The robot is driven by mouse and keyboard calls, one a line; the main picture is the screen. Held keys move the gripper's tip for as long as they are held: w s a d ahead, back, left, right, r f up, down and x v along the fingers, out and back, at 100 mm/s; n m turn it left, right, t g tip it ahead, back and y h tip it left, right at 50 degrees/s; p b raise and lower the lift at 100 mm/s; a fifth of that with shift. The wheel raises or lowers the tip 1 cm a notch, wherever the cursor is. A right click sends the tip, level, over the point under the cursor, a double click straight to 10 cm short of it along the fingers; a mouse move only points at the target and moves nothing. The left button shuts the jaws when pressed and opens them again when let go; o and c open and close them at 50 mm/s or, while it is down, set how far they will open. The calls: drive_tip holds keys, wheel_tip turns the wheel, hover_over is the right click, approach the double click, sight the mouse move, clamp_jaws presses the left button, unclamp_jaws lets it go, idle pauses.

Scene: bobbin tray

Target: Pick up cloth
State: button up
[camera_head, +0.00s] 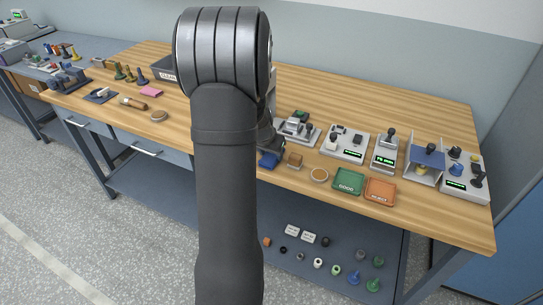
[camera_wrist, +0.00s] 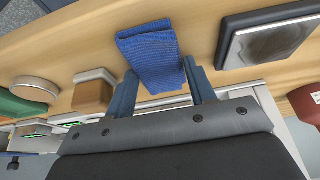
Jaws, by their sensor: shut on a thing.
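A folded blue cloth (camera_wrist: 150,55) with a ribbed weave is between the two fingers of my gripper (camera_wrist: 160,88) in the wrist view. The gripper is shut on it. In the head view the blue cloth (camera_head: 269,159) shows near the front edge of the bench, just right of my arm. My arm hides most of the gripper there. I cannot tell whether the cloth touches the bench top.
The wooden bench (camera_head: 420,208) holds a green GOOD tray (camera_head: 348,189), an orange REJECT tray (camera_head: 380,198), and several grey devices to the right.

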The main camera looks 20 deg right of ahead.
sight(272, 156)
drive_tip(key=shift+r, duration=0.15)
drive_tip(key=r, duration=0.4)
drive_tip(key=shift+s+d+r, duration=0.2)
drive_tip(key=shift+s, duration=0.05)
drive_tip(key=s+d+r, duration=0.6)
drive_tip(key=s, duration=0.3)
drive_tip(key=shift+r, duration=0.15)
drive_tip(key=shift+s, duration=0.1)
